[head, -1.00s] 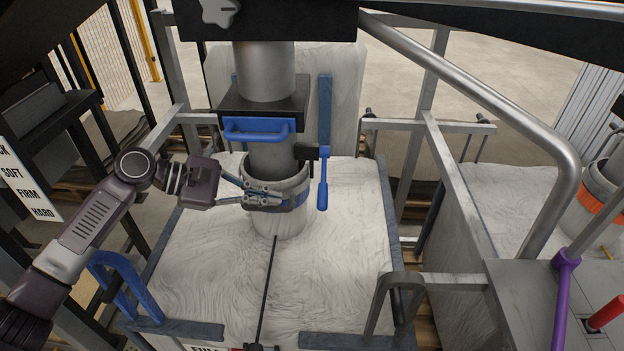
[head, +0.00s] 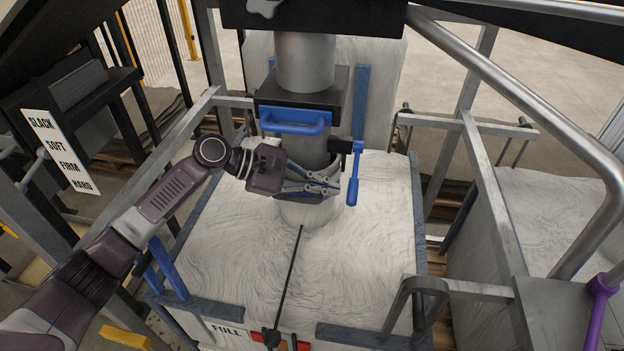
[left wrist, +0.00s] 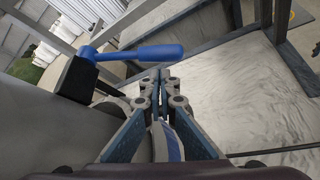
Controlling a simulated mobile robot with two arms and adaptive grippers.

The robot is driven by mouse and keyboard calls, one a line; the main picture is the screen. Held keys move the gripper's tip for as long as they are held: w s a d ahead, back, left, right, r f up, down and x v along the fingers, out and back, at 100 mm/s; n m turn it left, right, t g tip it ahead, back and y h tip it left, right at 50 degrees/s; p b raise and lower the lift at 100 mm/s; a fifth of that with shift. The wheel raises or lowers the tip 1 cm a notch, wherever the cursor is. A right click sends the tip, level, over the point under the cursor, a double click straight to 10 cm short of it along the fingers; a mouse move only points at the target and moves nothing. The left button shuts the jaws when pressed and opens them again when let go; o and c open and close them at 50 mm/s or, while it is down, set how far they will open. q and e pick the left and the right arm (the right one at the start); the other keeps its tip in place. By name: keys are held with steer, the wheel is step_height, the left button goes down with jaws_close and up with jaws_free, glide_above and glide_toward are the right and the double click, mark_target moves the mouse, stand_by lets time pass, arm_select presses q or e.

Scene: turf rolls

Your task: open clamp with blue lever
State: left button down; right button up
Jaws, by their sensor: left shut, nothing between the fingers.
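The blue lever (head: 353,185) hangs down from a black block (head: 343,146) on the right side of the grey spout (head: 312,150). The clamp band (head: 334,171) runs around the bag neck at the spout's lower end; my fingers hide much of its front. My left gripper (head: 334,188) is shut and empty in front of the band, just left of the lever. In the left wrist view the closed fingertips (left wrist: 162,76) sit close to the blue lever (left wrist: 145,53) and its black block (left wrist: 76,78); I cannot tell whether they touch. My right gripper is out of view.
A blue handle (head: 295,122) sticks out above the clamp. The white bulk bag (head: 350,250) fills the frame below, with a thin black rod (head: 288,275) over it. A grey rail (head: 520,110) stands at right. A SLACK-to-HARD sign (head: 62,152) is at left.

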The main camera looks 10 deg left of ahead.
mark_target(354, 188)
arm_select(q)
steer(key=x, duration=0.3)
steer(key=shift+f, duration=0.1)
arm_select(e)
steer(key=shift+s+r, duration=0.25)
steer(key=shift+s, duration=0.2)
arm_select(q)
steer(key=shift+n+g, duration=0.4)
steer(key=r+p, duration=0.1)
steer(key=p, duration=0.2)
steer(key=s+r+p, duration=0.1)
steer(key=p, duration=0.2)
steer(key=r+p, duration=0.2)
steer(key=p, duration=0.1)
steer(key=shift+s+r, duration=0.1)
steer(key=shift+s, duration=0.25)
steer(key=shift+s+r+p, duration=0.2)
steer(key=shift+r+p, duration=0.35)
steer(key=shift+p, duration=0.8)
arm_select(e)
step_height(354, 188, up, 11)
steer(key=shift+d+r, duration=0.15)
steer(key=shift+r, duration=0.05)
